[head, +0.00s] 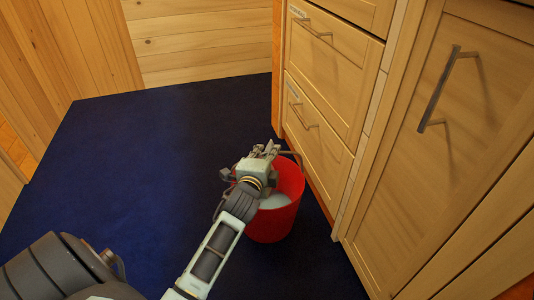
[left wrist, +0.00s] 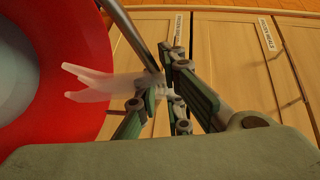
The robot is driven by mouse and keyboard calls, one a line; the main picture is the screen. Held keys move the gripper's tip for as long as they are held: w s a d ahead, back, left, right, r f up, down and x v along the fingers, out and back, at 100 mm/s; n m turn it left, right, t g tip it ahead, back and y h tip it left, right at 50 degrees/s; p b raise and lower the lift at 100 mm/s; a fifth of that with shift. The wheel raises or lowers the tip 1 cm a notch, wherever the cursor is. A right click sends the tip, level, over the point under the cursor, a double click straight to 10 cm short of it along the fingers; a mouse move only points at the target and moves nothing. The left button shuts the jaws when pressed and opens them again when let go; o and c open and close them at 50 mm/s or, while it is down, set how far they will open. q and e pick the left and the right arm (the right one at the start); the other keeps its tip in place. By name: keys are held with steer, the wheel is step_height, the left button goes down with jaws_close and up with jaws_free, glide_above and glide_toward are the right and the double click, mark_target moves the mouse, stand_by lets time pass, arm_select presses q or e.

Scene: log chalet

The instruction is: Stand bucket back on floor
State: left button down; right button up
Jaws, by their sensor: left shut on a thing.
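The red bucket (head: 272,222) looks upright, its mouth facing up, beside the drawer fronts; I cannot tell whether its base touches the floor. Something whitish (head: 273,201) shows inside it. My left gripper (head: 268,150) is at the bucket's far rim. In the left wrist view the bucket's red rim (left wrist: 98,50) fills the left side. There the left gripper (left wrist: 165,85) is shut on the bucket's thin grey handle (left wrist: 137,35), beside the rim. A pale, translucent piece (left wrist: 92,82) sticks out from the fingers toward the bucket. My right gripper is not in view.
Wooden drawers (head: 325,75) and a cabinet door (head: 450,150) with bar handles stand close on the right. The dark blue floor (head: 130,170) is clear to the left and behind the bucket. Plank walls (head: 195,40) close off the back.

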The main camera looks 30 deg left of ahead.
arm_select(q)
steer(key=c, duration=2.3)
jaws_free()
steer(key=shift+o, duration=0.7)
steer(key=o, duration=0.3)
steer(key=shift+r, duration=0.1)
